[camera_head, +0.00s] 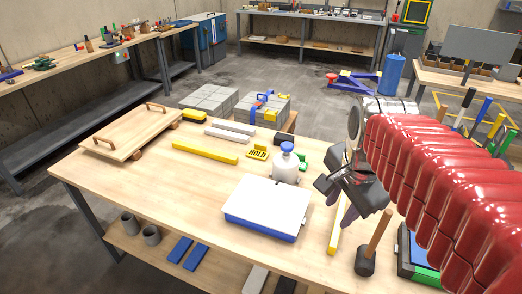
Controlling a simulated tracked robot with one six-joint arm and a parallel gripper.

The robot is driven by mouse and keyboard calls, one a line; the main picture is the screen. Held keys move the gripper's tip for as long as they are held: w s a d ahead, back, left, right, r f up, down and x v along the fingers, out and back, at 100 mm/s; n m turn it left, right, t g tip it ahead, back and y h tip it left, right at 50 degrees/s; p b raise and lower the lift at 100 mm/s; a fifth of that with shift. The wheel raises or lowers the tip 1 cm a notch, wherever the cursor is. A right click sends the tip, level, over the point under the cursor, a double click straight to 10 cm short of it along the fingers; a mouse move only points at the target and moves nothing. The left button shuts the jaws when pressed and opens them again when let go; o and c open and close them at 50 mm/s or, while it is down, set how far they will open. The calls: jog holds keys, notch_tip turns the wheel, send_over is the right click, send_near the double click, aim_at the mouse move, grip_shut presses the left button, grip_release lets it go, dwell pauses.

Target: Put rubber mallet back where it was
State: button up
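The rubber mallet (367,257) has a black head and a pale wooden handle. Its head appears low, at the front right of the wooden worktable (140,195), with the handle pointing up and tilted to the right. My gripper (340,196) is dark grey and hangs over the right part of the table, up and left of the mallet. It appears apart from the mallet handle. Its fingertips are not clear, so I cannot tell whether it is open or shut.
A wooden board with handles (130,132) lies at the left. The table's front left is clear.

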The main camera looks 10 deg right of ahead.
jog(key=s+a+f+n+t, duration=0.2)
jog(key=a+n, duration=0.7)
jog(key=n, duration=0.6)
jog(key=shift+s+a+n+t+y, duration=0.3)
jog(key=shift+s+t+y, duration=0.1)
jog(key=shift+s, duration=0.5)
jog(key=shift+c, duration=0.6)
